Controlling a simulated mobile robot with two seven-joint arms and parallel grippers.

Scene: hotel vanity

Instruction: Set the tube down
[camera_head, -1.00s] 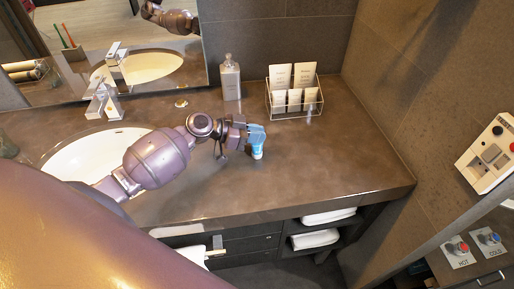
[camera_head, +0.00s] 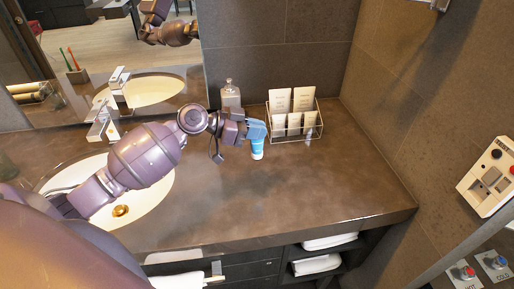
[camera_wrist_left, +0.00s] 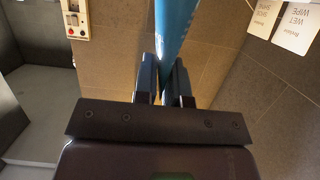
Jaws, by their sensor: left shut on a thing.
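The tube (camera_head: 257,147) is light blue with a white cap at its lower end. In the head view it is upright, cap down, over the counter (camera_head: 290,190) right of the sink. I cannot tell whether the cap touches the counter. My left gripper (camera_head: 249,131) is shut on the upper part of the tube. In the left wrist view the blue tube (camera_wrist_left: 173,35) stands between the two fingers (camera_wrist_left: 167,80). My right gripper is not in view.
A wire rack with cards (camera_head: 295,122) stands right behind the tube. A soap bottle (camera_head: 230,95) stands by the back wall. The sink (camera_head: 150,200) lies to the left, partly under my arm. The counter right and front of the tube is clear.

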